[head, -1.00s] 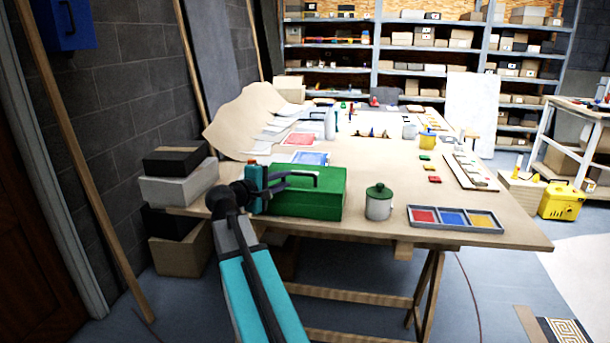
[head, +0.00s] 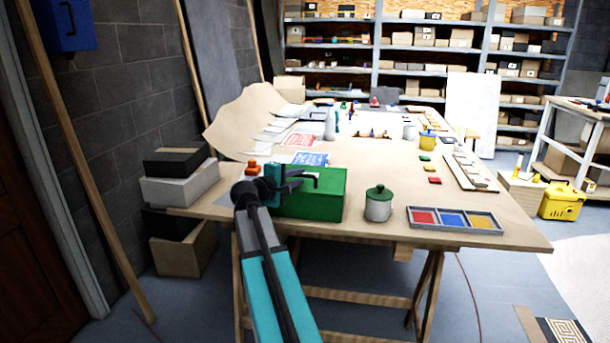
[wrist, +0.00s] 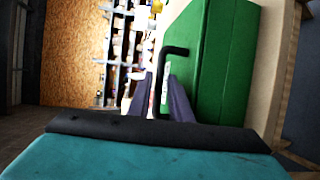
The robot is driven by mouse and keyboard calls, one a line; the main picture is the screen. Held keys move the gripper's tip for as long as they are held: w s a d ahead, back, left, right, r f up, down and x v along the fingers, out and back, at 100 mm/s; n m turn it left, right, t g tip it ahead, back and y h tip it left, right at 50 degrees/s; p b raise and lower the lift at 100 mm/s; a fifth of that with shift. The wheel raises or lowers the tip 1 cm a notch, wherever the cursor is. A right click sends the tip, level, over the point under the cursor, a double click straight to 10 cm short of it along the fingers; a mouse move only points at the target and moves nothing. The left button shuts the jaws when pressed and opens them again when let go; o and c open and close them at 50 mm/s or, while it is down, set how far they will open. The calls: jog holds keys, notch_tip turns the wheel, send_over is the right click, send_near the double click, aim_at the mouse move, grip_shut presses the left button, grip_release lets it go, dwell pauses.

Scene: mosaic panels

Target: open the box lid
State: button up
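The green box (head: 325,198) stands at the near left part of the table, its lid apparently closed. A dark bar handle (head: 308,175) runs along the top of the box; in the wrist view the bent black handle (wrist: 174,50) stands out from the green face of the box (wrist: 224,65). My gripper (head: 289,182) is at the left end of the box in the head view, partly covering it. In the wrist view its two fingers (wrist: 160,85) are apart, one on each side of the handle bar, with a narrow gap visible. Contact cannot be told.
A grey pot with a green lid (head: 379,204) stands right of the box, beside a tray of red, blue and yellow pieces (head: 455,219). Orange-red blocks (head: 254,167) sit behind my gripper. Stacked boxes (head: 180,188) stand left of the table.

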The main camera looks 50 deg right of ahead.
aim_at(307, 182)
jog(key=shift+x, duration=3)
